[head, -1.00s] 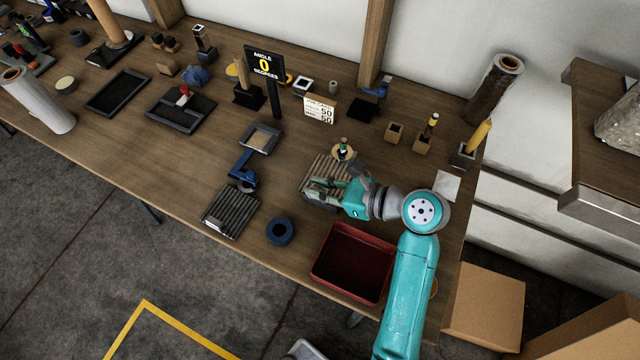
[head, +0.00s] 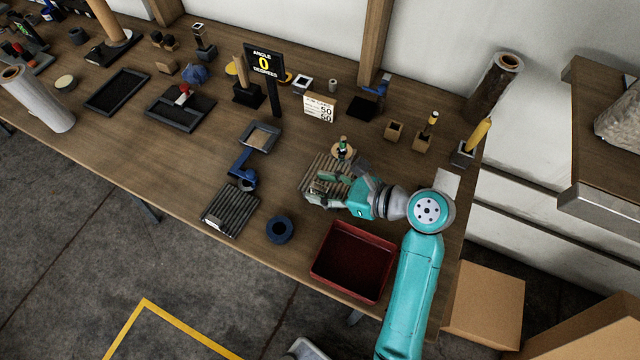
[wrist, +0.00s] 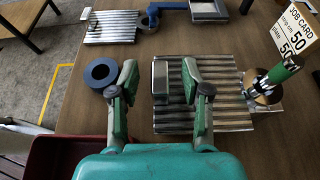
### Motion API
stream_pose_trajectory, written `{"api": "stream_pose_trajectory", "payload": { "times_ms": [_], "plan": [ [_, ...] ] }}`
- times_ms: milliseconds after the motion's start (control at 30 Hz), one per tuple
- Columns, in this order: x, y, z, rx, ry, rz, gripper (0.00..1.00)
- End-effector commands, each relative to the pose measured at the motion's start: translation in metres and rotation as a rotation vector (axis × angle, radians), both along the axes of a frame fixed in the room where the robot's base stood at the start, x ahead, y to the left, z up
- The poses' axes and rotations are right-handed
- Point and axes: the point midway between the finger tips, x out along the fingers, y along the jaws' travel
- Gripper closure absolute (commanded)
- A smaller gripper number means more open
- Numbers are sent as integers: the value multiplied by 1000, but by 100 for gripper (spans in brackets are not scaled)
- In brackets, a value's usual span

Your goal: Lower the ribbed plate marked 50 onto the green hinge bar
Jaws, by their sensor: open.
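A grey ribbed plate (head: 318,166) lies on the bench beneath my gripper; in the wrist view its ribs (wrist: 226,116) run left to right. A grey metal end piece (wrist: 160,82) at its left edge shows between my fingers. My gripper (head: 320,191) is open, with its green fingers (wrist: 158,72) apart; contact with the plate is unclear. A second ribbed plate (head: 230,212) lies to the left, also in the wrist view (wrist: 112,27). No 50 is readable on either plate. I cannot pick out a green hinge bar for certain.
A green-handled tool on a round base (wrist: 284,72) stands at the near plate's right end. A blue ring (head: 280,230), a red bin (head: 352,262) and a blue arm-like piece (head: 242,170) are nearby.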

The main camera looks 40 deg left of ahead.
Motion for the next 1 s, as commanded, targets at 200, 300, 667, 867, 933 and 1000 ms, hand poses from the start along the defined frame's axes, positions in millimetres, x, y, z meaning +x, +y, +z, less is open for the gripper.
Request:
{"api": "stream_pose_trajectory", "payload": {
  "times_ms": [200, 300, 667, 867, 933, 1000],
  "plan": [
    [10, -37, 16, 2, -3, -6, 52],
    [15, -55, 23, 2, -2, -6, 52],
    [23, -96, 41, 1, 0, -1, 52],
    [24, -100, 42, 1, -1, -1, 52],
    [24, -99, 42, 1, -1, -1, 52],
    [24, -99, 42, 1, -1, -1, 52]
  ]
}}
